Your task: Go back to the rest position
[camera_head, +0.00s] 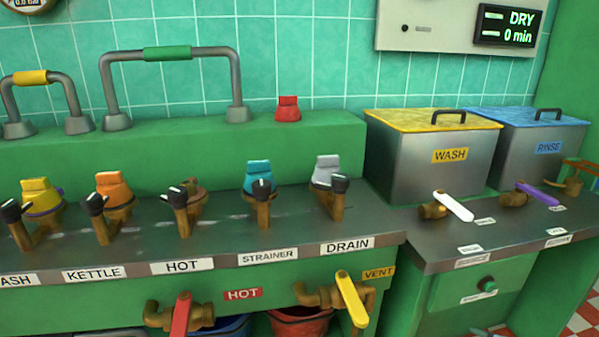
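Neither of my grippers shows clearly in the head view. A small grey-blue shape lies at the bottom edge, right of centre, too cut off to identify. The counter (290,230) carries a row of brass taps with coloured tops, labelled from a cut-off "ASH" through KETTLE, HOT and STRAINER to DRAIN. The teal-topped tap (258,177) stands above STRAINER and the grey-topped tap (326,172) above DRAIN. Below the counter are a red-handled valve (181,316) by a HOT label and a yellow-handled valve (351,298) by a VENT label.
A steel WASH tank (425,170) with a yellow lid and a RINSE tank (545,155) with a blue lid stand at right, with white (454,206) and purple (538,194) tap levers in front. Pipe arches with green (168,53) and yellow (30,77) grips rise at the back left.

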